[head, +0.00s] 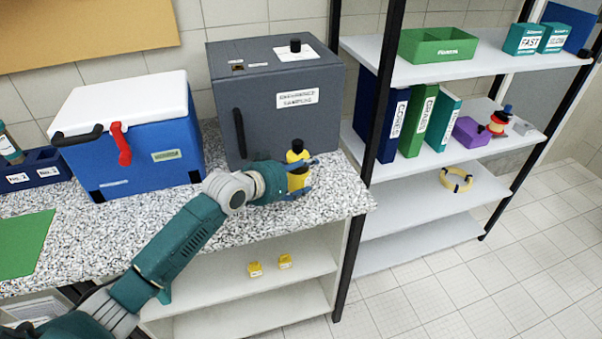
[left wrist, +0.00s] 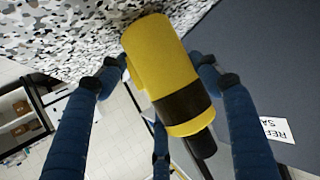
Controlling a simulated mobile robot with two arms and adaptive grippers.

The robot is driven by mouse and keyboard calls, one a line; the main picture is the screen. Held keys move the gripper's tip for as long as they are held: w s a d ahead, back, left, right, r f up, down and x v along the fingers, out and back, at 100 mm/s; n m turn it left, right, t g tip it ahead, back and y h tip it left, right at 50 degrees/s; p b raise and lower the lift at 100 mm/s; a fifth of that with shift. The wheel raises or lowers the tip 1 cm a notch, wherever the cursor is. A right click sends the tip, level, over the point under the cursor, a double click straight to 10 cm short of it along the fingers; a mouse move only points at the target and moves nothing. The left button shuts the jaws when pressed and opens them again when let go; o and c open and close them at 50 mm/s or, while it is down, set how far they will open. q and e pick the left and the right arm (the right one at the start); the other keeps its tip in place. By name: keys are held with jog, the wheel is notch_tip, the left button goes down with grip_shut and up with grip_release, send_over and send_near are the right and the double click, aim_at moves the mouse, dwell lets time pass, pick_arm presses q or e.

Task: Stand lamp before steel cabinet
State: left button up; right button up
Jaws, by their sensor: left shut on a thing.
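The lamp (head: 297,158) is a small yellow cylinder with a black band and a black knob on top. It is upright in front of the dark grey steel cabinet (head: 290,125), near its right front corner at the counter's edge. My left gripper (head: 304,177) is shut on the lamp, with its blue fingers around it. In the left wrist view the lamp (left wrist: 158,60) lies between the fingers, its yellow base end toward the speckled counter. I cannot tell whether the base touches the counter. The cabinet (left wrist: 265,60) fills the right of that view. My right gripper is out of view.
A blue cooler box (head: 135,150) with a white lid stands left of the cabinet on the speckled counter (head: 225,228). A black shelf post (head: 378,110) rises just right of the counter. A green mat (head: 25,245) lies at the left.

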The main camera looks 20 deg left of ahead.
pick_arm(q)
jog(key=shift+f, duration=0.25)
jog(key=shift+f, duration=0.15)
jog(key=o, duration=1.4)
jog(key=shift+o, duration=1.2)
jog(key=b+v, duration=0.1)
jog(key=v, duration=1.1)
jog(key=shift+b, duration=0.3)
